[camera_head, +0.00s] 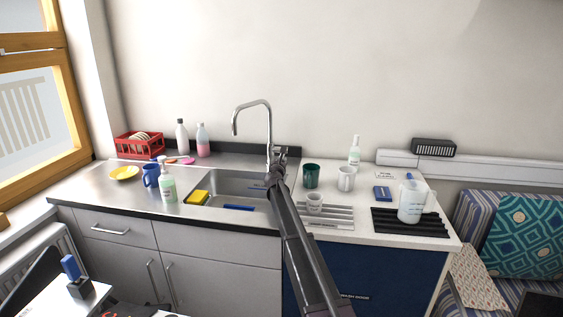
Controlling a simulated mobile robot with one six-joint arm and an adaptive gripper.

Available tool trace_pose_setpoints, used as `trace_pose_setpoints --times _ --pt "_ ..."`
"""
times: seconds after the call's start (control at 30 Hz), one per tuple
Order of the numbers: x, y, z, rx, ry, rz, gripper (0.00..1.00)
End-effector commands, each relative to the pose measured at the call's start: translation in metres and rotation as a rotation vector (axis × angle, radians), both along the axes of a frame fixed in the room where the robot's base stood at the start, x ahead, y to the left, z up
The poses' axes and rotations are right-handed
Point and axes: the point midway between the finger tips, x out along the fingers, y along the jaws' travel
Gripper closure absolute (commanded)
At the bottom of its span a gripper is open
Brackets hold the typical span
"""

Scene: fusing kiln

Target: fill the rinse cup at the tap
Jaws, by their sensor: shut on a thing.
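The tap (268,118) is a tall chrome gooseneck behind the steel sink (228,188), its spout over the basin. My gripper (277,156) is at the foot of the tap, shut on what looks like the tap lever; my own arm and gripper hide most of it. No water stream can be made out.
A yellow sponge (197,197) and a blue item (238,207) lie at the sink's front. A soap bottle (168,187) and blue mug (150,176) stand left. A clear jug (411,205) stands on a black mat (388,222) at right. My arm crosses the sink's right edge.

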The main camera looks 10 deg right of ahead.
Motion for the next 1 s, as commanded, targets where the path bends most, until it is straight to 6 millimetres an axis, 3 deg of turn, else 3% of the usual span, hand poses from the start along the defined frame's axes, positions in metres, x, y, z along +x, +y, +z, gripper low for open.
trace_pose_setpoints --times 0.3,0.7,0.73,0.8,1.0 --pt "0.002 0.001 0.024 -0.001 0.000 0.002 1.00" --pt "0.002 0.001 0.025 -0.002 0.000 0.003 1.00" --pt "0.002 0.001 0.025 -0.002 0.000 0.003 0.65" --pt "0.002 0.001 0.025 -0.002 0.000 0.003 0.50" --pt "0.002 0.001 0.025 -0.001 0.000 0.002 0.50"
